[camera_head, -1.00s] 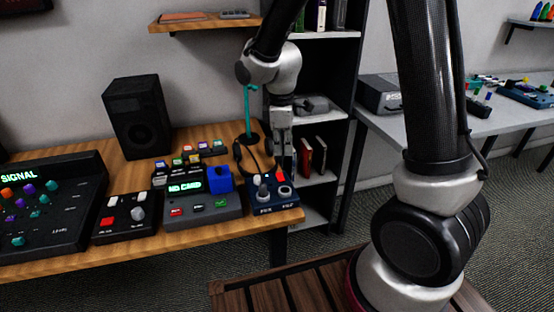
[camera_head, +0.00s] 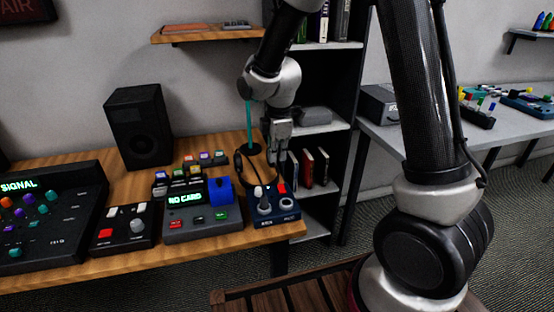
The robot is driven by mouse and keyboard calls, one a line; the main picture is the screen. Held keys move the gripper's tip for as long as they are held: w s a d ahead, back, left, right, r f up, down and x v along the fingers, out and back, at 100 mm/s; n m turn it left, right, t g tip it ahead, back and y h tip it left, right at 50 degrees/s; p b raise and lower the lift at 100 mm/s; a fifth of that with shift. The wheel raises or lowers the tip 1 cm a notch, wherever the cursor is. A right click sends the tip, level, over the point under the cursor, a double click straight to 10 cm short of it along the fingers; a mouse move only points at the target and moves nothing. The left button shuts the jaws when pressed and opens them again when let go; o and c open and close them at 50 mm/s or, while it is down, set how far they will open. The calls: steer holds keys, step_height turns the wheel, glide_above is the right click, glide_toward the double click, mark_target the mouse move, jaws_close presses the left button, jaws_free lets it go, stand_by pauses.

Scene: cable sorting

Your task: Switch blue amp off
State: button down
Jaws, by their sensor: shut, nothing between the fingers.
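The blue amp (camera_head: 276,211) is a small dark blue box at the front right corner of the wooden desk. Its top carries a red switch (camera_head: 282,187), a pale lever or knob and round knobs at the front. The exact switch position is too small to tell. My gripper (camera_head: 277,164) points down just behind and above the amp, shut and empty. It looks apart from the red switch, though the depth gap is hard to judge.
A grey console with a "NO CARD" display (camera_head: 203,224) and blue block stands left of the amp. A headphone stand (camera_head: 250,128) with headphones is close behind. A black speaker (camera_head: 139,125) stands farther left. A bookshelf (camera_head: 333,88) rises behind the arm.

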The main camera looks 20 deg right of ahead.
mark_target(277, 191)
steer(key=f, duration=0.4)
steer(key=w+f, duration=0.1)
steer(key=f, duration=0.6)
steer(key=shift+w+f, duration=0.2)
steer(key=shift+f, duration=0.1)
steer(key=shift+w+f, duration=0.15)
steer(key=shift+f, duration=0.2)
steer(key=shift+r, duration=0.1)
steer(key=shift+s+r, duration=0.1)
steer(key=shift+s, duration=0.75)
steer(key=shift+a+r, duration=0.1)
steer(key=shift+r, duration=0.25)
step_height(277, 191, up, 13)
steer(key=w, duration=0.1)
steer(key=shift+w+r, duration=0.15)
steer(key=shift+w, duration=0.15)
